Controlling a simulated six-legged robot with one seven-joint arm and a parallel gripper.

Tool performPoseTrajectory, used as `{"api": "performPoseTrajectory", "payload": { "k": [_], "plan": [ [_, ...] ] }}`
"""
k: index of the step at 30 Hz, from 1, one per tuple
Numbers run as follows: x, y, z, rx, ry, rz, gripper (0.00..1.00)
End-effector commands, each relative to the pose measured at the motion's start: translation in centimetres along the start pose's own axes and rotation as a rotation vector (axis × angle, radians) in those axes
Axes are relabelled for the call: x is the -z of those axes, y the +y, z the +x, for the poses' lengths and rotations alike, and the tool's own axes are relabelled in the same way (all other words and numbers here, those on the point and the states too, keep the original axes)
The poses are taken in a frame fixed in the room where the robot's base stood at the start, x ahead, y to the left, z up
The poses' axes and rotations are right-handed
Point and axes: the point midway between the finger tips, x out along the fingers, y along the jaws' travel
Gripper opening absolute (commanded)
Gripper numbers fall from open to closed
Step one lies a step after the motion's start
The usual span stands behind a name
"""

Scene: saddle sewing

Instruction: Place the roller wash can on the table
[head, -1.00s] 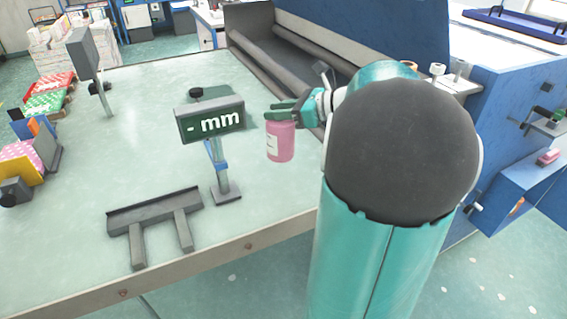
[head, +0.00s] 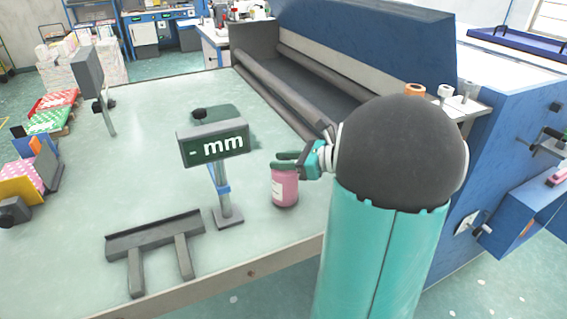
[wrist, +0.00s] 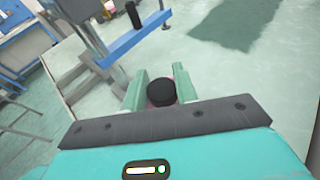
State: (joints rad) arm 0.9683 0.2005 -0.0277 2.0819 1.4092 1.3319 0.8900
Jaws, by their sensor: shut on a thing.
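The roller wash can is a pink can (head: 285,190) with a pale label, to the right of the mm display in the head view. Its black cap (wrist: 162,92) shows between my fingers in the wrist view. My gripper (head: 287,161) is shut on the can near its top. The can is upright, and its base appears to be at or just above the pale green table (head: 150,110); I cannot tell whether it touches. My fingers hide part of the can's top.
A grey mm display (head: 213,143) on a stand is just left of the can. A grey bracket (head: 155,235) lies at the table's front edge. The machine's long rollers (head: 275,95) run along the right. The middle-left of the table is clear.

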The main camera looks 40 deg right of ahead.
Motion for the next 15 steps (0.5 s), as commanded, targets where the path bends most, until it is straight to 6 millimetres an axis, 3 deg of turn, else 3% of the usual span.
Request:
{"api": "performPoseTrajectory", "payload": {
  "k": [3, 11, 12, 15],
  "plan": [
    [0.94, -0.08, 0.32, 0.0, -0.001, 0.001, 0.0],
    [0.98, -0.23, 0.46, 0.0, -0.001, -0.001, 0.0],
    [1.02, -0.22, 0.46, 0.0, 0.0, 0.0, 0.35],
    [1.01, -0.22, 0.45, 0.0, 0.0, 0.0, 0.51]
  ]
}}
